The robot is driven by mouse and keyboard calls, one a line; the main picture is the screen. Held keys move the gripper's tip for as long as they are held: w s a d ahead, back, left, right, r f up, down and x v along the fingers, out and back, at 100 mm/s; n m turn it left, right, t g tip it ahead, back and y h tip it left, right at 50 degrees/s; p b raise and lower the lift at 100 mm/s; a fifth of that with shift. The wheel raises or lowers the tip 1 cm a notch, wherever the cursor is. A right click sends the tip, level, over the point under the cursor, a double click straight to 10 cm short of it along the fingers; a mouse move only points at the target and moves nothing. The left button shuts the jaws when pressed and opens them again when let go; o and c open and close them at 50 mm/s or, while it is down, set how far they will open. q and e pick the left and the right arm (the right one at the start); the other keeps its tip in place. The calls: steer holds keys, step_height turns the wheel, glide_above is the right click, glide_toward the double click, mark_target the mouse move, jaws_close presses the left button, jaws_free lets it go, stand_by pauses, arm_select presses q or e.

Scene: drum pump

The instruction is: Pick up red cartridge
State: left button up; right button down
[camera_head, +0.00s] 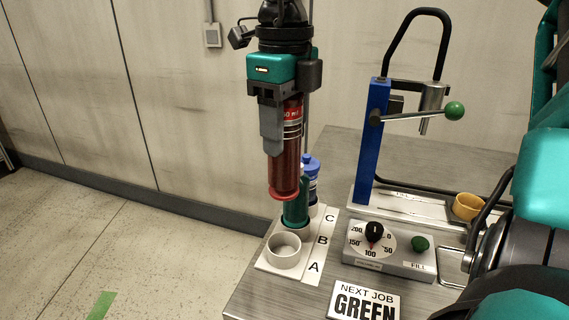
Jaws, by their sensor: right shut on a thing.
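The red cartridge (284,170) hangs upright in my right gripper (283,125), whose fingers are shut around its upper part. Its red lower rim is in the air above the holder and overlaps the green cartridge in the picture. The green cartridge (296,208) stands in slot B, partly hidden by the red one. The blue cartridge (311,168) stands behind in slot C. The white cup at slot A (284,251) is empty. My left gripper is not in view.
The holder plate (307,262) sits at the table's left edge. To the right stand a blue pump post (373,145) with a green-knobbed lever (453,110), a dial box (388,250), a yellow cup (467,206) and a sign reading NEXT JOB GREEN (365,300).

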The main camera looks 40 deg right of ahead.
step_height(320, 180, up, 13)
steer(key=shift+f+p, duration=0.15)
steer(key=shift+p, duration=0.75)
